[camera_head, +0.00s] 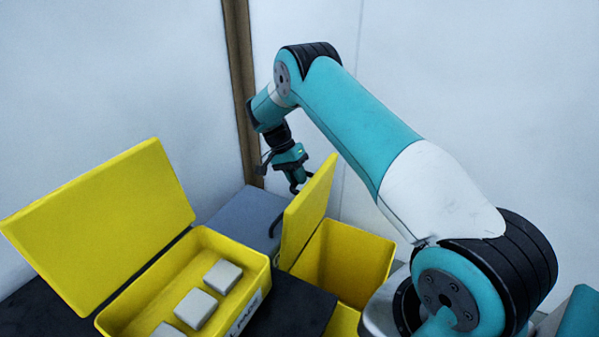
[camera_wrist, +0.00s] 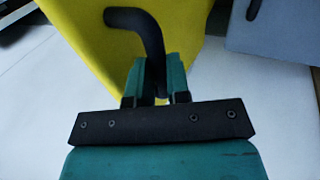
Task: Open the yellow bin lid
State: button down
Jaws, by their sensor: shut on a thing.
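The yellow bin (camera_head: 362,247) stands to the right of centre in the head view, and its inside shows. Its yellow lid (camera_head: 309,212) stands raised, near upright, at the bin's left side. The lid also fills the upper left of the wrist view (camera_wrist: 80,30). My gripper (camera_head: 297,182) is beside the lid's upper edge. In the wrist view, my gripper (camera_wrist: 155,85) is shut on the lid's black bent handle (camera_wrist: 147,32).
A second yellow box (camera_head: 256,266) at the left has its lid (camera_head: 105,222) raised and holds several pale blocks (camera_head: 196,308). A grey surface (camera_head: 243,212) lies behind. A brown post (camera_head: 240,80) and pale walls stand at the back.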

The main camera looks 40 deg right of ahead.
jog(key=shift+w+f, duration=0.1)
jog(key=shift+f, duration=0.35)
jog(key=c, duration=1.1)
grip_release()
jog(key=shift+w+f, duration=0.1)
jog(key=shift+w, duration=0.05)
jog(key=p+v, duration=0.2)
jog(key=v, duration=0.6)
jog(key=shift+f, duration=0.1)
